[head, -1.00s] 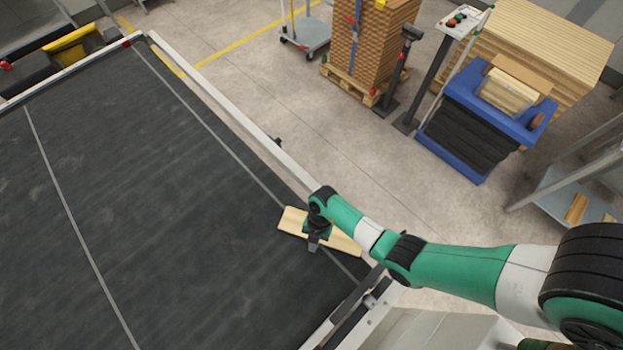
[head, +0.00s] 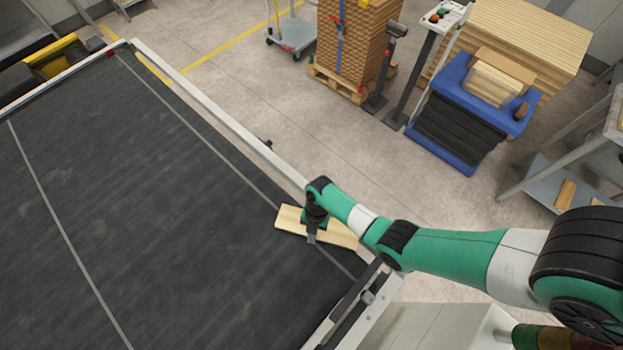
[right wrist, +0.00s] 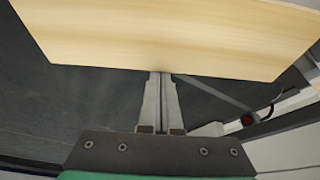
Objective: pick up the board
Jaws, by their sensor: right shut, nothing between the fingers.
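The board (head: 340,233) is a pale wooden plank lying on the dark belt (head: 150,200), near the belt's right edge. My right gripper (head: 311,239) is at the board's middle in the head view, and the wrist hides part of the plank. In the right wrist view the board (right wrist: 180,38) fills the top of the picture. The closed fingers (right wrist: 160,78) end at the board's near edge with nothing between them. Whether the tips touch the board cannot be told. My left gripper is not in view.
A light metal rail (head: 220,120) borders the belt. Beyond it is open concrete floor (head: 300,135). A blue bin (head: 465,120), stacked timber (head: 520,45), a pallet stack (head: 352,45) and a control post (head: 430,60) stand farther off. The belt left of the board is clear.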

